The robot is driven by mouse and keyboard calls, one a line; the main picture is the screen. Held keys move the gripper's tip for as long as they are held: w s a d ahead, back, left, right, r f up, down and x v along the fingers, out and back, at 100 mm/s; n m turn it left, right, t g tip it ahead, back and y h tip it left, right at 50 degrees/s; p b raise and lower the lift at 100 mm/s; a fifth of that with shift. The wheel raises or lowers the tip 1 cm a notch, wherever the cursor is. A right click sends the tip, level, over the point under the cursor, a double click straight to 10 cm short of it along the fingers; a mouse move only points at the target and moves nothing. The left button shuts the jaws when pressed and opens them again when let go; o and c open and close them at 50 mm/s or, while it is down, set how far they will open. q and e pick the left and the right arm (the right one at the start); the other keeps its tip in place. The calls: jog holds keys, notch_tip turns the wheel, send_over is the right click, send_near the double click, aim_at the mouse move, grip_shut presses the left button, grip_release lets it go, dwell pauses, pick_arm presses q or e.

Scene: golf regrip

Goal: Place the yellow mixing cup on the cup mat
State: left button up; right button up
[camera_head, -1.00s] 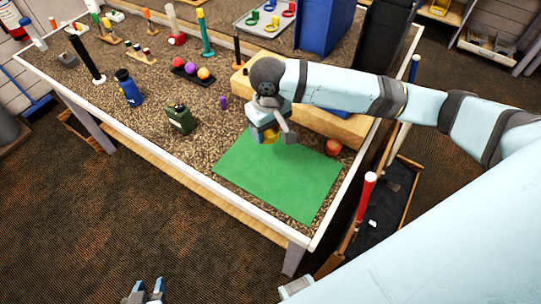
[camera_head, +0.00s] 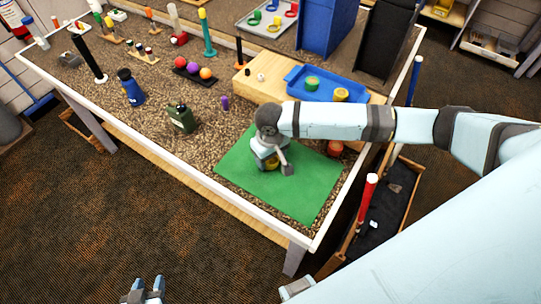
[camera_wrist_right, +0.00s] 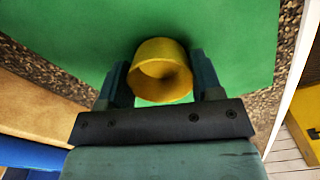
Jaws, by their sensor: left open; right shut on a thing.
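The yellow mixing cup (camera_wrist_right: 160,55) is between the two fingers of my right gripper (camera_wrist_right: 160,88) in the right wrist view. In the head view a bit of the yellow cup (camera_head: 271,164) shows under my right gripper (camera_head: 272,162), over the green mat (camera_head: 305,187). The gripper is shut on the cup, with the cup's opening facing the wrist camera. I cannot tell whether the cup touches the mat. My left gripper (camera_head: 143,292) is open and empty at the bottom of the head view, off the table.
A blue tray (camera_head: 292,86) with a green and a yellow round item stands on a wooden block behind my right arm. A red ball-like item (camera_head: 335,148) lies at the mat's back right edge. The mat's front is clear.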

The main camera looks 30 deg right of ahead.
jog(key=shift+f, duration=0.15)
jog(key=o, duration=0.9)
